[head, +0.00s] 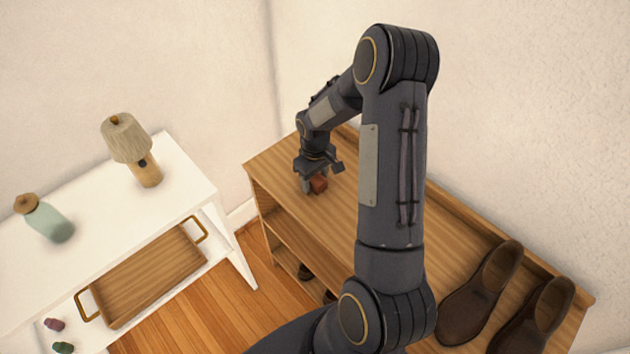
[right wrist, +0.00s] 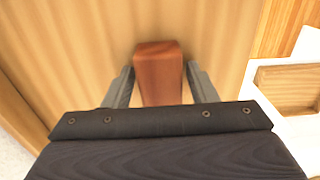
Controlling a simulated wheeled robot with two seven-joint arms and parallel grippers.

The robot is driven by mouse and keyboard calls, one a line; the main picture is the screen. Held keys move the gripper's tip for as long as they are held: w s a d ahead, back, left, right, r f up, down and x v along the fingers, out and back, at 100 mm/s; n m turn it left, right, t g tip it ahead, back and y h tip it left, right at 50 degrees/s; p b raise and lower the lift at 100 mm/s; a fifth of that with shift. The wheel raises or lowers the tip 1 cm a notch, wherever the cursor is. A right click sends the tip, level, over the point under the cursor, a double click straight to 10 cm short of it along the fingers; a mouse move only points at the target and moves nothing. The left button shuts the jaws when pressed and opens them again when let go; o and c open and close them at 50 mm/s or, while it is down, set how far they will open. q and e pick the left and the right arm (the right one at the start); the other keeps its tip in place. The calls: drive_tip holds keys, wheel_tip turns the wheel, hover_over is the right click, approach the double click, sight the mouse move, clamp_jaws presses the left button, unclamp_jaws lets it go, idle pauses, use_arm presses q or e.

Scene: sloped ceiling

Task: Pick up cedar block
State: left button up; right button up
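The cedar block (head: 319,184) is a small reddish-brown block on top of the wooden shoe cabinet (head: 345,205), near its left end. In the right wrist view the block (right wrist: 159,75) stands between the two fingers of my right gripper (right wrist: 158,88). The fingers are apart, with a narrow gap visible on each side of the block. In the head view my right gripper (head: 314,182) is low over the cabinet top at the block and partly hides it. My left gripper is not in view.
Brown shoes (head: 483,294) stand at the cabinet's right end. A white table (head: 187,178) to the left bears a lamp (head: 129,143) and a green jar (head: 48,219). A wooden tray (head: 150,275) with gold handles is on its lower level. Walls stand behind the cabinet.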

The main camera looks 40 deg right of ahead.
drive_tip(key=c, duration=0.7)
